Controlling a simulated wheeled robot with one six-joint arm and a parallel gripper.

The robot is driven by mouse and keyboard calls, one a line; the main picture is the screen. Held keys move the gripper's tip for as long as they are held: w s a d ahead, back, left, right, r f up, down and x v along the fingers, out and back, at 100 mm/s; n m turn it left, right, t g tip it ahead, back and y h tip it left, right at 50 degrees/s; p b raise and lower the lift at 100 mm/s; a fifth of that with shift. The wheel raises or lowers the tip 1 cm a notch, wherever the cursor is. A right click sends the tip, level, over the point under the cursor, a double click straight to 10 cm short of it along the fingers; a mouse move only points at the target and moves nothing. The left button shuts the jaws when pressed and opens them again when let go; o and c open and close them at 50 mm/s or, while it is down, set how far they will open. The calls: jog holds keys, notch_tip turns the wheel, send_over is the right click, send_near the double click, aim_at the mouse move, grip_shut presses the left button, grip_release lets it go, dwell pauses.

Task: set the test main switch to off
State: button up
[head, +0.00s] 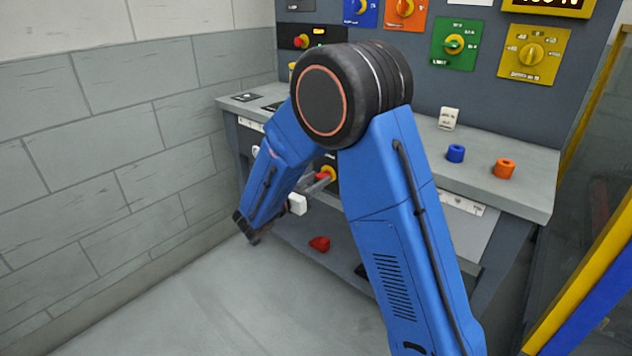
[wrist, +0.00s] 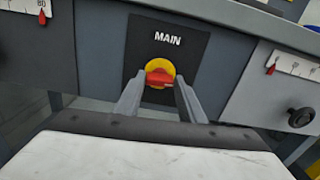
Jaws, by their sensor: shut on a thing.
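The main switch has a red handle (wrist: 160,77) on a round yellow plate (wrist: 157,65), on a black panel (wrist: 185,38) marked MAIN in the wrist view. The handle lies roughly level across the plate. The switch also shows in the head view (head: 329,173), low on the bench front and partly behind my arm. My gripper (wrist: 159,80) is shut on the red handle, with one grey finger at each side. In the head view my gripper (head: 322,178) reaches it from the left.
Scales with red pointers flank the panel, and a black knob (wrist: 301,117) sits at the right. A red block (head: 319,243) lies on the lower shelf. A blue ring (head: 456,153) and an orange ring (head: 504,169) stand on the bench top (head: 530,190). A brick wall (head: 130,130) is at the left.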

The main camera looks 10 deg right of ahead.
jog(key=n, duration=0.8)
jog(key=shift+w+a, duration=0.1)
jog(key=n, duration=0.5)
jog(key=shift+f, duration=0.15)
jog(key=shift+f+n, duration=0.1)
jog(key=shift+n, duration=1.8)
jog(key=shift+a, duration=0.1)
jog(key=o, duration=1)
jog(key=shift+o, duration=0.2)
